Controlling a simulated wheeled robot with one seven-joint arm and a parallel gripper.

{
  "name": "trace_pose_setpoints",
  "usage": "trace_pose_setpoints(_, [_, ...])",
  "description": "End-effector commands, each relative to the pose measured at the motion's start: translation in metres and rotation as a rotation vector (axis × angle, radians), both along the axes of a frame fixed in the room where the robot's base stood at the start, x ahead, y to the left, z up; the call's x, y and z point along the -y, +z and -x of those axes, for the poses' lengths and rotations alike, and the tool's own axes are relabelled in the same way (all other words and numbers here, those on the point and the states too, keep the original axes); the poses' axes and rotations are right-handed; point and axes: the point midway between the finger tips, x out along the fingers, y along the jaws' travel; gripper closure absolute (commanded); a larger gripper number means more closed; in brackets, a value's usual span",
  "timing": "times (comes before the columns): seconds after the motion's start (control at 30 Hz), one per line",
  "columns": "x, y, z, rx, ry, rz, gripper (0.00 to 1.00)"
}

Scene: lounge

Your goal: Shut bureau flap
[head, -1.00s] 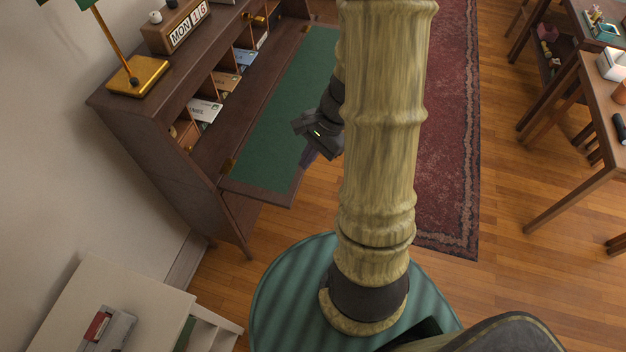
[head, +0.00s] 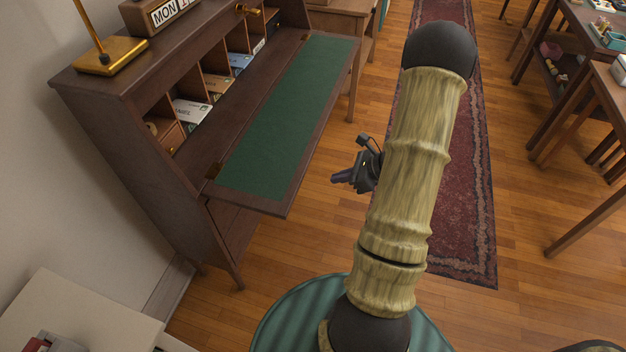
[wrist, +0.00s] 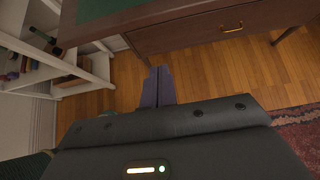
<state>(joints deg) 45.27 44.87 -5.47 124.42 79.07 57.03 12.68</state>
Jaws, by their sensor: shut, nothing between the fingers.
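The bureau (head: 140,135) stands against the wall on the left in the head view. Its flap (head: 275,125), brown with a green inlay, is folded down and open, sticking out towards the right. My gripper (head: 340,179) is shut and empty, out beyond the flap's outer edge at its near end and apart from it in the picture. In the wrist view the shut fingers (wrist: 157,87) point towards the floor, with the flap's edge (wrist: 130,22) across the top.
A lamp (head: 105,55) and date blocks (head: 160,14) stand on the bureau top. Letters (head: 192,111) fill its pigeonholes. A white shelf unit (head: 70,315) stands at lower left. Tables (head: 580,110) stand at right. Open floor and a red rug (head: 470,200) lie between.

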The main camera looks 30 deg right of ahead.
Motion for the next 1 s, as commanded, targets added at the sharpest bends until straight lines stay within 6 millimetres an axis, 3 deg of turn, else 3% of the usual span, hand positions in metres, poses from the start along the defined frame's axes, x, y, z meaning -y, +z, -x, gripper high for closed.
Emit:
trace_pose_setpoints(0.37, [-0.008,-0.007,-0.007,0.000,0.006,0.000,1.00])
trace_pose_setpoints(0.93, [-0.058,-0.063,-0.056,-0.001,0.007,0.000,1.00])
trace_pose_setpoints(1.0, [-0.057,-0.048,-0.056,0.003,0.005,0.004,1.00])
